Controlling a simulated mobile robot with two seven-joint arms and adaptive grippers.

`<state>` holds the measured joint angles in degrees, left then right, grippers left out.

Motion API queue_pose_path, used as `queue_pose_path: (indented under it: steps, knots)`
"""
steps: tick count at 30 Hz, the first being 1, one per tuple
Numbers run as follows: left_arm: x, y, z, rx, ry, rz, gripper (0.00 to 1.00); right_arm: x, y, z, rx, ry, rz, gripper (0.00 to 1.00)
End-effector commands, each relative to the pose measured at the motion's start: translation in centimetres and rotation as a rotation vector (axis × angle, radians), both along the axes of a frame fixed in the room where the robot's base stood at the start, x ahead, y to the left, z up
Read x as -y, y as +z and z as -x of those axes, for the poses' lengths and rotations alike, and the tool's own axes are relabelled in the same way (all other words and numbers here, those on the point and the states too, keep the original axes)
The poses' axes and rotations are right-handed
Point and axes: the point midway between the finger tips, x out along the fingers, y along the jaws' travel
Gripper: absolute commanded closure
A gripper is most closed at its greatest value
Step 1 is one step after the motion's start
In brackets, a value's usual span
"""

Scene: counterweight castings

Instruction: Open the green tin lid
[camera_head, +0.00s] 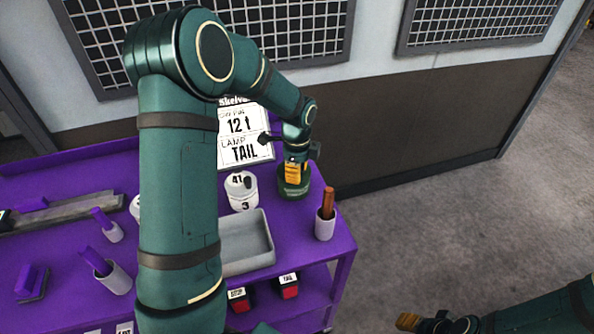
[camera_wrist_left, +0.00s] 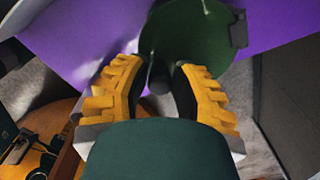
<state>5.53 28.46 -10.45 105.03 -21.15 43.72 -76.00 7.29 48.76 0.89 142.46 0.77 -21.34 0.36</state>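The green tin (camera_head: 293,190) stands near the right end of the purple cart, its lid largely hidden under my left gripper. My left gripper (camera_head: 297,170) points down over it from above. In the left wrist view, the round green lid (camera_wrist_left: 195,40) lies beyond the yellow fingers (camera_wrist_left: 158,70). A dark knob-like shape (camera_wrist_left: 158,80) shows between the fingers, which stand apart with a seeming gap beside it. Contact is hard to judge. My right gripper (camera_head: 410,322) is at the bottom edge, away from the cart, its fingers too small to read.
On the cart (camera_head: 338,243), a white cup (camera_head: 325,226) with a brown stick stands right of the tin. A white canister (camera_head: 241,188) and a grey tray (camera_head: 247,243) are at left. A sign (camera_head: 245,135) stands behind. The floor to the right is clear.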

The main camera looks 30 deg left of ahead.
Motion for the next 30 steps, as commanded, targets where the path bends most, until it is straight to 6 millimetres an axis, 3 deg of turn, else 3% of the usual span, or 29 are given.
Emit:
queue_pose_path:
  steps: [14, 30]
  knots:
    - [-0.1, 0.5, -0.1, -0.025, 0.001, 0.031, 1.00, 0.0, 1.0, -0.2, 0.006, -0.004, 0.002, 0.53]
    - [-1.7, 3.6, -1.5, -0.293, 0.004, 0.347, 1.00, 0.4, 7.9, -0.3, 0.011, -0.005, -0.010, 0.53]
